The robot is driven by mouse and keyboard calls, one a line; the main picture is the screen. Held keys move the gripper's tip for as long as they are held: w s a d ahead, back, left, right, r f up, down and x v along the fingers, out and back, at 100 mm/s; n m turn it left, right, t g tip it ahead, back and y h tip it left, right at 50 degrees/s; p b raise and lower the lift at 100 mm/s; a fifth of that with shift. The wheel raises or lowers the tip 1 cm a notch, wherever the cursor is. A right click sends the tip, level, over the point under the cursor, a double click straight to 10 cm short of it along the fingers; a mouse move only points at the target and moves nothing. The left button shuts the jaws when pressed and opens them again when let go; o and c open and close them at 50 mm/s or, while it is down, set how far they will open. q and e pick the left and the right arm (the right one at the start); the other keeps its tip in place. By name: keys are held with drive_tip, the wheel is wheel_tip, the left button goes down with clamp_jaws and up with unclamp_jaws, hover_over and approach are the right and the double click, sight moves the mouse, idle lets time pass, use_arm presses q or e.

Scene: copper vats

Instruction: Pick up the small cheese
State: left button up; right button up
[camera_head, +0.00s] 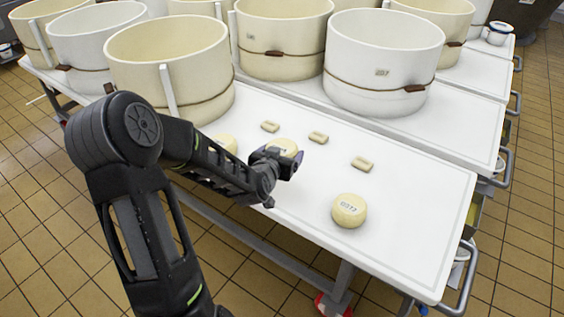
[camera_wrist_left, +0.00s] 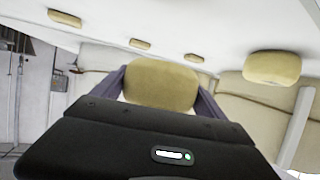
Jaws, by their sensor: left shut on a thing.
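My left gripper (camera_head: 280,156) is over the white table and shut on a round pale-yellow cheese (camera_head: 287,145). In the left wrist view this cheese (camera_wrist_left: 160,82) sits between the two purple fingers. I cannot tell whether it touches the table. Three small oblong cheeses lie on the table beyond the gripper: one at left (camera_head: 270,126), one in the middle (camera_head: 318,137) and one at right (camera_head: 363,163). A round cheese with a printed label (camera_head: 349,210) lies nearer the front right. Another round cheese (camera_head: 226,142) is partly hidden behind my left arm.
Large cream and white vats (camera_head: 383,62) stand in rows along the far side of the white table (camera_head: 420,225). The table's right end is clear. A metal handle (camera_head: 462,285) sticks out at its right edge. Brown tiled floor surrounds it.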

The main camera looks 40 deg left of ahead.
use_arm(q)
wheel_tip(320, 180, up, 2)
drive_tip(key=shift+r, duration=0.25)
idle(0.8)
drive_tip(key=shift+s+a, duration=0.1)
drive_tip(key=shift+a, duration=0.2)
drive_tip(key=shift+d+f, duration=0.25)
drive_tip(key=w+d+r+m+h, duration=0.1)
drive_tip(key=w+d+m+h, duration=0.1)
drive_tip(key=d, duration=0.9)
drive_tip(key=w+d+r+m+h, duration=0.1)
drive_tip(key=w+d+m+h, duration=0.15)
drive_tip(key=d, duration=0.85)
drive_tip(key=s+r+p, duration=0.2)
drive_tip(key=r+p, duration=0.7)
drive_tip(key=r, duration=0.1)
drive_tip(key=s+r+p, duration=0.2)
drive_tip(key=r+p, duration=0.8)
drive_tip(key=r, duration=0.1)
drive_tip(key=shift+d+n+t, duration=0.35)
drive_tip(key=shift+d+t, duration=0.05)
drive_tip(key=shift+d, duration=0.05)
